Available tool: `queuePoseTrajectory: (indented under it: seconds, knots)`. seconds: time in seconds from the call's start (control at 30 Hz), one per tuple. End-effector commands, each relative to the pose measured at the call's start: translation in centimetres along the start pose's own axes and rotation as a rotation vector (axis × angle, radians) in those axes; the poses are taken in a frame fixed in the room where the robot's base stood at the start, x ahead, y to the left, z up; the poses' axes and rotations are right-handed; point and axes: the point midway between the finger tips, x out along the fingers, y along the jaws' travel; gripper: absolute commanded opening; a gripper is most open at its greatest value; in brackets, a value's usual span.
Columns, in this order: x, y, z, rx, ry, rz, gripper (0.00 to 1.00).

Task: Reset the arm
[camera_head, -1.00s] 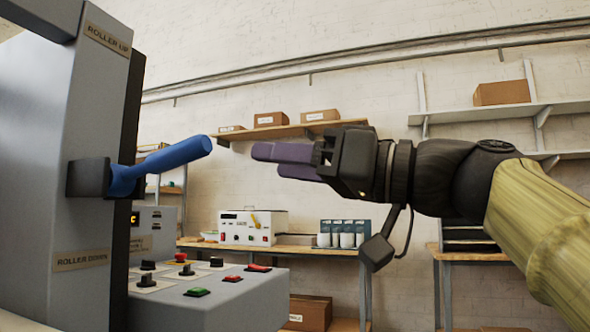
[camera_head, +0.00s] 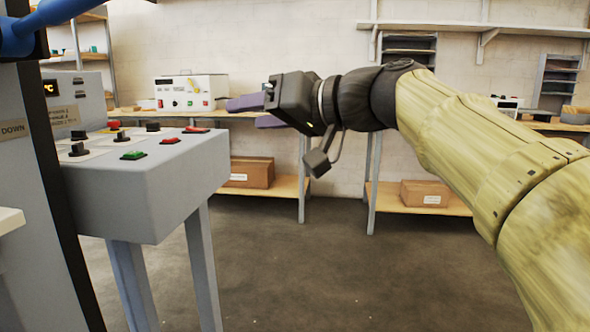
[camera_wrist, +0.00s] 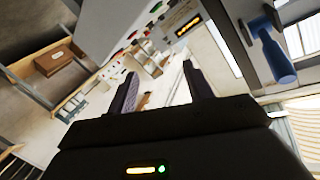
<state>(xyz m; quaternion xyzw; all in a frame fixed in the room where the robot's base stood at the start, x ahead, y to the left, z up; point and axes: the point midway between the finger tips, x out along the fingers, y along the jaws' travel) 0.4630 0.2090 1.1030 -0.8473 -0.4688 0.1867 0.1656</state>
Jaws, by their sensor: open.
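My gripper (camera_head: 256,111) is at the middle of the head view, pointing left, with its purple fingers apart and nothing between them. In the wrist view my gripper (camera_wrist: 160,88) also shows its two fingers spread and empty. The blue lever (camera_head: 38,22) of the laminator is at the top left corner of the head view, cut off by the edge. The lever also shows in the wrist view (camera_wrist: 277,58) at the upper right. My gripper is apart from the lever and to the right of the control panel.
The grey control box (camera_head: 150,185) with red, green and black controls stands at the left on legs. A white device (camera_head: 190,93) sits on the back bench. Cardboard boxes (camera_head: 250,172) and (camera_head: 425,193) lie on lower shelves. The floor (camera_head: 300,270) in front is clear.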

Motion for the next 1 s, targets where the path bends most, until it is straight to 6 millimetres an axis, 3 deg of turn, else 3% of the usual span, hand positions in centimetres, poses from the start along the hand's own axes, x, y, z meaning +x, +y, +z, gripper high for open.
queuePoseTrajectory:
  seconds: [0.1, 0.2, 0.37, 0.5, 0.7, 1.0]
  knots:
    - [0.6, 6.1, 3.9, 0.122, -0.098, 0.171, 0.51]
    - [0.2, 10.7, 8.0, 0.205, -0.180, 0.312, 0.51]
    - [-1.8, 16.7, 15.4, 0.310, -0.319, 0.533, 0.51]
    - [-4.9, 20.3, 22.4, 0.367, -0.452, 0.712, 0.51]
    - [-10.1, 22.4, 31.0, 0.385, -0.621, 0.896, 0.51]
    - [-15.5, 21.8, 38.4, 0.362, -0.782, 1.002, 0.51]
